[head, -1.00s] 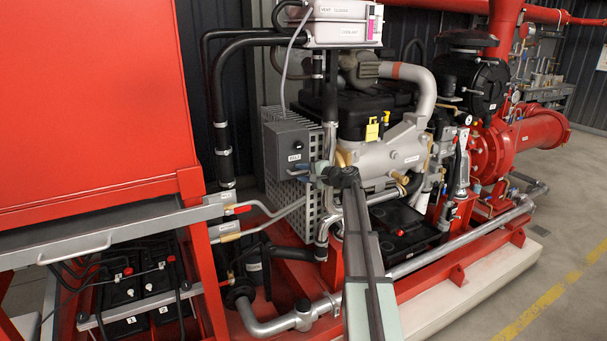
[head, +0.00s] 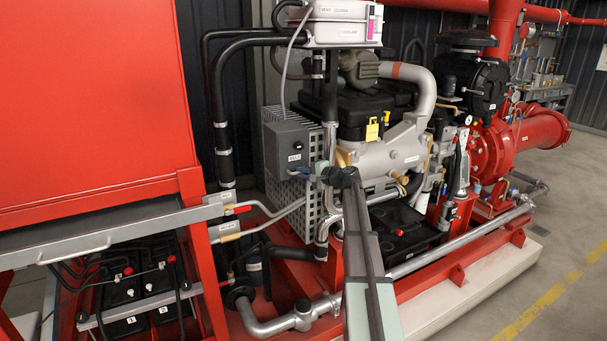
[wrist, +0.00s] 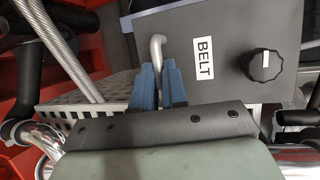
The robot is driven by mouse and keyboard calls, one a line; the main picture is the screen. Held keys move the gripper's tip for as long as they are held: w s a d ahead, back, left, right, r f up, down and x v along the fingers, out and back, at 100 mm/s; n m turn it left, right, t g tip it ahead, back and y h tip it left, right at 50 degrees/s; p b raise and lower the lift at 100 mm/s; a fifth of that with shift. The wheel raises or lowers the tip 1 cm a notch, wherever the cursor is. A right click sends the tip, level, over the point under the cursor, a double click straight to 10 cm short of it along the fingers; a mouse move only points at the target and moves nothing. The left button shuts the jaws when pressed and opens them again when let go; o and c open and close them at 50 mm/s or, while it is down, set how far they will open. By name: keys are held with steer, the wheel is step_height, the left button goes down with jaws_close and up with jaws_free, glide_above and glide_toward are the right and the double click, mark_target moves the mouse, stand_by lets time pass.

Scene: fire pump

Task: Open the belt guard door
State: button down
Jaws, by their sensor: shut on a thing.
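The belt guard door is a dark grey panel (head: 291,139) with a white BELT label and a black knob, in front of a perforated light-grey guard (head: 329,150). In the wrist view the panel (wrist: 225,40) fills the upper right, with the round knob (wrist: 262,65) right of the label. A light-grey bent handle (wrist: 157,48) sticks out at the panel's left part. My gripper (wrist: 166,85) has blue fingers shut on this handle near its lower end. In the head view my gripper (head: 301,173) is at the panel's lower edge. The fingers hide part of the handle.
A silver braided hose (wrist: 62,45) and red frame lie left of my gripper in the wrist view. Black pipes (head: 224,130) stand left of the guard, and the engine (head: 385,150) is close on its right. Open floor (head: 570,215) lies at the far right.

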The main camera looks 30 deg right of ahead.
steer(key=shift+s+a, duration=0.1)
steer(key=shift+s, duration=0.05)
steer(key=shift+s+a+m+t+h, duration=0.2)
steer(key=shift+s+a+m+h, duration=0.4)
steer(key=shift+m+h, duration=0.75)
steer(key=shift+s+a+m+t+h, duration=0.2)
steer(key=shift+s+a+m+h, duration=0.55)
steer(key=shift+h, duration=0.9)
steer(key=shift+s+a+m+t+h, duration=0.25)
steer(key=shift+a+m+h, duration=0.3)
steer(key=shift+m+h, duration=0.85)
steer(key=shift+s+a+m+g+h, duration=0.15)
steer(key=shift+a+m+g+h, duration=0.15)
steer(key=shift+h, duration=0.5)
steer(key=c, duration=1.2)
jaws_free()
steer(key=shift+o, duration=0.2)
steer(key=v, duration=1.4)
